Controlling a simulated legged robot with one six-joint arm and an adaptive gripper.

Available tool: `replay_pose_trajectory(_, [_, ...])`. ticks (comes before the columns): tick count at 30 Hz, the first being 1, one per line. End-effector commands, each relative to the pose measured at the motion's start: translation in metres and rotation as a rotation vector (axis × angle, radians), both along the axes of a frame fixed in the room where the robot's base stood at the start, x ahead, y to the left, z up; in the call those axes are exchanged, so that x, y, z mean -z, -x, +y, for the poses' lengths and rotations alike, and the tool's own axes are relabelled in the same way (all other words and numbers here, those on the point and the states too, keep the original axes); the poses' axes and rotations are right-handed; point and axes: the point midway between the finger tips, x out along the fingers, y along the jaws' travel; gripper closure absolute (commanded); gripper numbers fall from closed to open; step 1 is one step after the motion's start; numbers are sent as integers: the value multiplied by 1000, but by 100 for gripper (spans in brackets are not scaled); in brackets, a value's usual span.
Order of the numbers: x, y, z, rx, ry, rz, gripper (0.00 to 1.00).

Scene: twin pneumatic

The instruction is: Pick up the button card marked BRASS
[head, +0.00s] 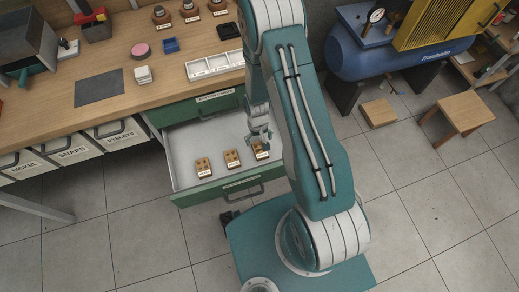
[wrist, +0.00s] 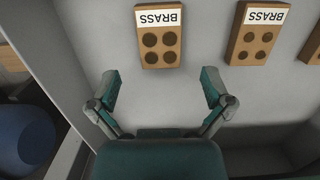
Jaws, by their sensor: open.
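An open drawer (head: 215,134) holds three brown button cards in a row: a left card (head: 203,168), a middle card (head: 232,159) and a right card (head: 262,155). My gripper (head: 263,139) is over the right card and partly hides it. In the wrist view, my gripper (wrist: 160,87) is open and empty. A card marked BRASS (wrist: 161,47) lies flat beyond the fingertips, centred across the gap. A second card, also marked BRASS (wrist: 252,46), lies to its right. A third card (wrist: 313,47) is cut off by the picture's edge. Labels in the head view are too small to read.
The drawer's side wall (wrist: 58,78) runs along the left of the wrist view. The wooden workbench (head: 115,55) stands above the drawer, with a white divided tray (head: 214,66) near its edge. A blue compressor (head: 400,55) and a wooden stool (head: 465,108) stand to the right.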

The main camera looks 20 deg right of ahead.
Motion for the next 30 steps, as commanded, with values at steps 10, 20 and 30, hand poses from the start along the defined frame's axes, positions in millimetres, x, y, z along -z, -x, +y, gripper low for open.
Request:
replay_pose_trajectory(10, [42, 10, 2, 1, 0, 1, 0])
replay_pose_trajectory(20, [52, 10, 2, 1, 0, -2, 0])
replay_pose_trajectory(30, [52, 11, 2, 0, 0, -1, 79])
